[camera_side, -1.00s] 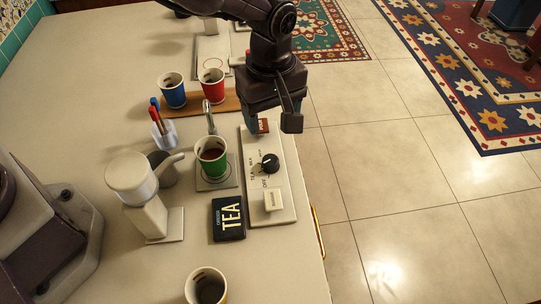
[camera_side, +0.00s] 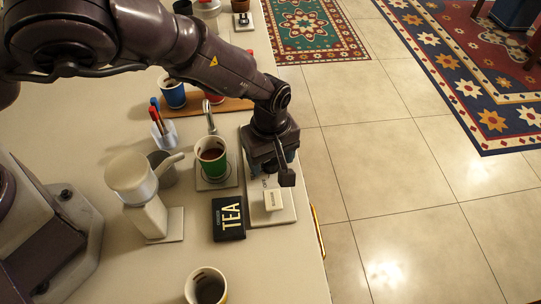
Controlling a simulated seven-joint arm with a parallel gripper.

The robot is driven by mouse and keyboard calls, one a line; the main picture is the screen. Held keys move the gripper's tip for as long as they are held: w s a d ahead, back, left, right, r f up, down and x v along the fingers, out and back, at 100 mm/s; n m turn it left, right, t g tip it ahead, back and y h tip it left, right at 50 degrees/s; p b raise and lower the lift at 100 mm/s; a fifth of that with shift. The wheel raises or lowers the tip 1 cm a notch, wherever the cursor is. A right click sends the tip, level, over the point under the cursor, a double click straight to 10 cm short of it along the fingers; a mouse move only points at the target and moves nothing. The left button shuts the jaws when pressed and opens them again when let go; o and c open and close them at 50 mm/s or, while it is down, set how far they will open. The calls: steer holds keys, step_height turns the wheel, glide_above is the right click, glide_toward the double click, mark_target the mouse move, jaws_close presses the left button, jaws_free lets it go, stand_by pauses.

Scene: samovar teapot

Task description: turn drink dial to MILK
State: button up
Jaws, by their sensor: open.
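The pale control panel (camera_side: 284,213) lies flat along the counter's right edge. The black drink dial, seen earlier in the middle of this panel, is now hidden behind my gripper (camera_side: 270,172). My gripper points down over the dial's place, with its fingers apart on either side of it. Whether the fingers touch the dial cannot be seen. The MILK and TEA markings by the dial are covered too. Part of the OFF label and the white switch (camera_side: 273,199) show just below my gripper.
A green cup (camera_side: 212,168) of dark drink stands under the spout left of the panel. A black TEA box (camera_side: 228,218) lies beside the panel. A pen holder (camera_side: 163,133), blue cup (camera_side: 173,95) and partly hidden red cup stand farther back.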

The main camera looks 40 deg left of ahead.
steer(key=c, duration=0.9)
steer(key=m, duration=0.5)
steer(key=shift+m, duration=2.3)
steer(key=o, duration=0.9)
